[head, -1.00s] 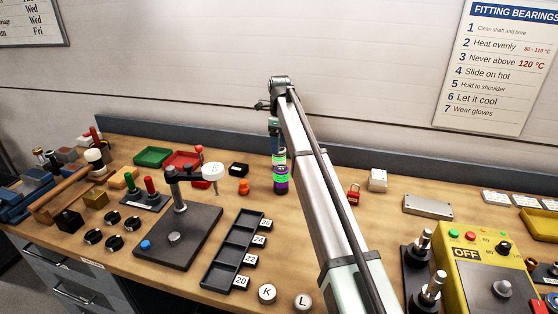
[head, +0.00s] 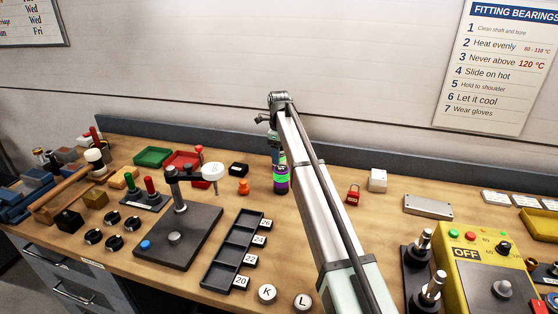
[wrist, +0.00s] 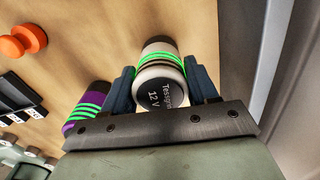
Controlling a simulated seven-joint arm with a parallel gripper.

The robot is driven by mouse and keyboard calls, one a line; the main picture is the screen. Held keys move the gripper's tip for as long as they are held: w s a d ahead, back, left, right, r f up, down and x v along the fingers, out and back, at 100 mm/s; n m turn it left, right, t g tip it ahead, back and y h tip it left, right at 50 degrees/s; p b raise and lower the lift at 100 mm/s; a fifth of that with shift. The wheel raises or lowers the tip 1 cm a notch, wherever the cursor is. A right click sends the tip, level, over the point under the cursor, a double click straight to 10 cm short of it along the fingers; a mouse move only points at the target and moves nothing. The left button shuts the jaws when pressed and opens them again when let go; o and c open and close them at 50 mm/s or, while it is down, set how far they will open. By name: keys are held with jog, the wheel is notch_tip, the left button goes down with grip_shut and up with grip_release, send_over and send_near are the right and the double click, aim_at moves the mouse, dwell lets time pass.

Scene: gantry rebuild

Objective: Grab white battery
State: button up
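The white battery (wrist: 158,85) is a pale cylinder with green bands and a dark end face marked "12 V". It fills the middle of the wrist view. My gripper (wrist: 160,72) has one dark blue finger on each side of it, very close to its sides. I cannot tell whether the fingers press on it. In the head view, my gripper (head: 275,143) is over the bench, and the white battery is mostly hidden there. A purple battery with green bands (head: 281,182) stands just in front, and shows left of the left finger in the wrist view (wrist: 88,108).
An orange knob-like part (head: 243,187) and a black box (head: 238,170) are left of the batteries. A red padlock (head: 352,194) and a white block (head: 377,181) are on the right. A black slotted tray (head: 234,252) lies in front. Bare bench shows around the batteries.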

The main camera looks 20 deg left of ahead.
jog(key=c, duration=0.9)
jog(key=shift+r, duration=0.1)
